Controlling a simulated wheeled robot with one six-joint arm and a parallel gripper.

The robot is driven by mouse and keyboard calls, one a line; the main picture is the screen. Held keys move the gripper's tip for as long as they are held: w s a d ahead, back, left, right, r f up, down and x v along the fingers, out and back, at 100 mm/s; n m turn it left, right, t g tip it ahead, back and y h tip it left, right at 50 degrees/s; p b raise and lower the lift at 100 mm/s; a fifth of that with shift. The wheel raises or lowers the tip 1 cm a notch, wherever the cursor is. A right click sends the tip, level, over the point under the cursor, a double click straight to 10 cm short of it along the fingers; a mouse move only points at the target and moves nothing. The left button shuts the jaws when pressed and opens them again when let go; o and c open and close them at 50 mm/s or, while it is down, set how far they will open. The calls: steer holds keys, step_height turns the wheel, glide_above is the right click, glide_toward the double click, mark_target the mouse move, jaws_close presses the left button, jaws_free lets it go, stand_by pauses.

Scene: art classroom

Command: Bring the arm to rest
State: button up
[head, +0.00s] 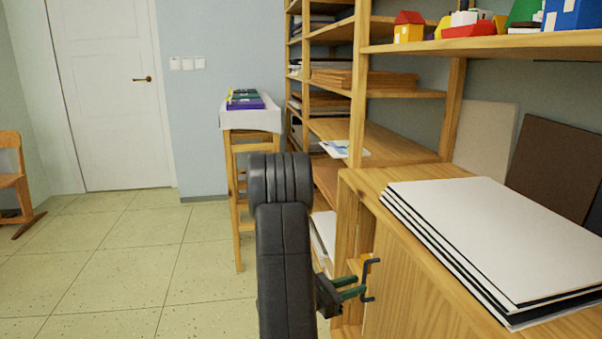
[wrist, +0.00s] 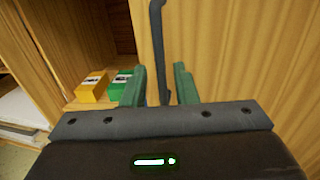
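My gripper (head: 352,287) is at the front of the wooden cabinet, low in the middle of the head view. In the wrist view its two green fingers (wrist: 160,88) stand apart, with clear gaps beside the dark bar handle (wrist: 157,45) that shows between them. The gripper is open and holds nothing. The handle also shows in the head view (head: 371,262), right by the fingertips. My arm is bent in front of the cabinet and hides part of the shelving and floor.
The wooden panel (wrist: 235,60) carries the handle. Left of it, the cabinet is open, showing a yellow box (wrist: 92,87) and a green box (wrist: 121,86). White boards (head: 480,230) lie on top. A stool (head: 236,165) stands behind. Floor (head: 120,260) at left is clear.

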mark_target(361, 296)
steer(key=shift+x, duration=1.75)
